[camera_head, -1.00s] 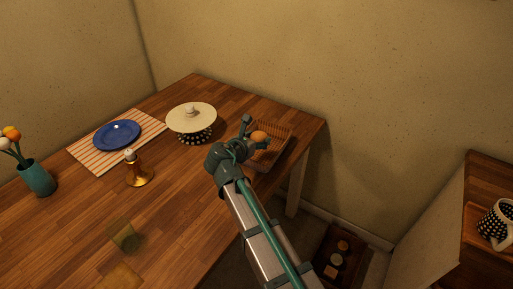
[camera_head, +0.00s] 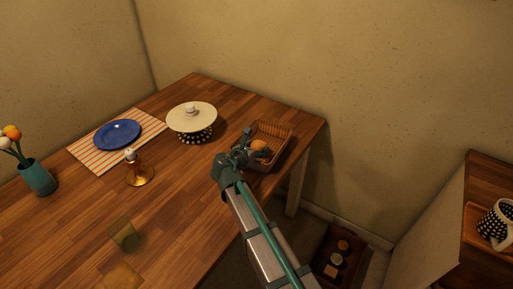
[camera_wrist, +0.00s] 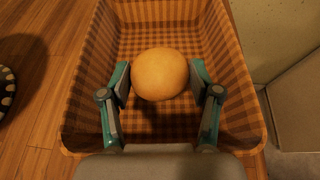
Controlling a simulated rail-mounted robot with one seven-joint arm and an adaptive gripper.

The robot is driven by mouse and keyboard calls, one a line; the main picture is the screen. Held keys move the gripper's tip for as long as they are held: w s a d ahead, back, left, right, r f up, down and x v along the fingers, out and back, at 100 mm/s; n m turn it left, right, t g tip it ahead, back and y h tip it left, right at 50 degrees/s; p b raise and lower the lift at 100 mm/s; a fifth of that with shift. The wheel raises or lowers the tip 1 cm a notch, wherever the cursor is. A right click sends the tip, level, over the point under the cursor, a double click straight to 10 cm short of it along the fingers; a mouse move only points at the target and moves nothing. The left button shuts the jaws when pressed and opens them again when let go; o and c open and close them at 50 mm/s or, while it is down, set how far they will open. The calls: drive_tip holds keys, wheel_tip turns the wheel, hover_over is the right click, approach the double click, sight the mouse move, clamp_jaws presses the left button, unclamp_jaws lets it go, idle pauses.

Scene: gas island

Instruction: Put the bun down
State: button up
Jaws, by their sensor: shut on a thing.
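The bun (camera_wrist: 160,74) is round and golden-orange. My gripper (camera_wrist: 160,82) is shut on it, one finger on each side, in the wrist view. The bun is over the inside of a checked basket (camera_wrist: 245,95), and a shadow shows on the basket floor below it. I cannot tell whether the bun touches the floor. In the head view the bun (camera_head: 259,146) shows at my gripper (camera_head: 250,145), within the basket (camera_head: 285,133) at the table's right corner. Part of the basket is hidden by my gripper.
A spotted bowl with a cream lid (camera_head: 192,116) stands left of the basket. Further left are a blue plate (camera_head: 117,134) on a striped mat (camera_head: 88,154), an egg cup (camera_head: 139,175) and a vase (camera_head: 37,178). The table (camera_head: 195,200) ends just right of the basket, near the wall.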

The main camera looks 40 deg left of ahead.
drive_tip(key=shift+f, duration=0.55)
drive_tip(key=o, duration=1.1)
drive_tip(key=shift+o, duration=0.2)
drive_tip(key=shift+r, duration=0.2)
drive_tip(key=v, duration=1.2)
drive_tip(key=shift+r+b, duration=0.3)
drive_tip(key=shift+r, duration=0.05)
